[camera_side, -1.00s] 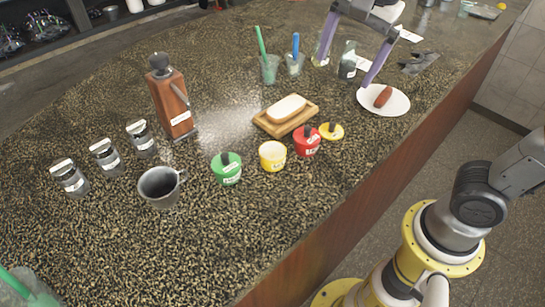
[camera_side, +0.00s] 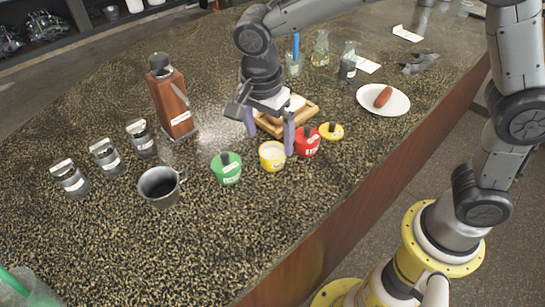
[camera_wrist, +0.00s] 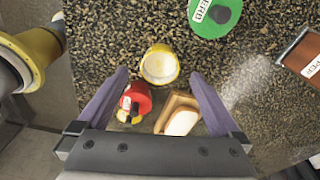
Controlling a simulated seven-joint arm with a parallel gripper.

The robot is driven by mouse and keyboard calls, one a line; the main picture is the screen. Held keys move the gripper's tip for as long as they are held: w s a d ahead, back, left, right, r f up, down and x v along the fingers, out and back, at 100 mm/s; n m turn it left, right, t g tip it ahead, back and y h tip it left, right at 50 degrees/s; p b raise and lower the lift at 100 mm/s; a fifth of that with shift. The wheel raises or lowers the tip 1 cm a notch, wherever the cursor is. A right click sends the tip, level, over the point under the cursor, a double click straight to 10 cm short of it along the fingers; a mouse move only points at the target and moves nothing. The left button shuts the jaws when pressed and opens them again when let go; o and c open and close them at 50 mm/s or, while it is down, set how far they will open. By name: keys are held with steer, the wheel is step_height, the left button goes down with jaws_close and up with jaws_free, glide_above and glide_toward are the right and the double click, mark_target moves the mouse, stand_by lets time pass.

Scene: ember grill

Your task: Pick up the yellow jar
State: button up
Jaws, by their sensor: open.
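The yellow jar (camera_side: 272,156) stands upright on the speckled counter, between the green jar and the red jar. Its lid is off, and a yellow lid (camera_side: 332,131) with a dark knob lies to the right of the red jar. My gripper (camera_side: 270,142) is open and points down above the counter near the wooden tray, with nothing between its fingers. In the wrist view, the yellow jar (camera_wrist: 159,65) is ahead of my open gripper (camera_wrist: 160,78), roughly centred between the purple fingertips. In the side view one finger comes down close beside the jar; I cannot tell whether they touch.
The red jar (camera_side: 306,142) and green jar (camera_side: 227,168) stand close on either side. A wooden tray (camera_side: 304,117) with a pale block lies behind. A grey mug (camera_side: 160,187), a pepper mill (camera_side: 171,98) and a plate (camera_side: 368,103) with a sausage stand farther off.

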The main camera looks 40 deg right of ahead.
mark_target(272, 144)
steer(key=shift+w+d+f, duration=0.1)
steer(key=shift+d+f, duration=0.1)
steer(key=shift+f, duration=0.85)
steer(key=shift+d+f, duration=0.25)
steer(key=shift+f, duration=0.75)
steer(key=shift+w+d+f, duration=0.1)
steer(key=shift+d+f, duration=0.1)
steer(key=shift+f, duration=0.85)
steer(key=c, duration=1.5)
steer(key=shift+c, duration=0.2)
steer(key=shift+r, duration=0.2)
steer(key=shift+r, duration=1.05)
steer(key=shift+s+d+r, duration=0.85)
steer(key=shift+s+r, duration=0.9)
steer(key=shift+s, duration=0.4)
steer(key=shift+s+d+r, duration=0.9)
steer(key=shift+s+r, duration=0.85)
steer(key=shift+s, duration=0.45)
steer(key=shift+s+d+r, duration=0.85)
steer(key=shift+s+r, duration=0.9)
steer(key=shift+s, duration=0.4)
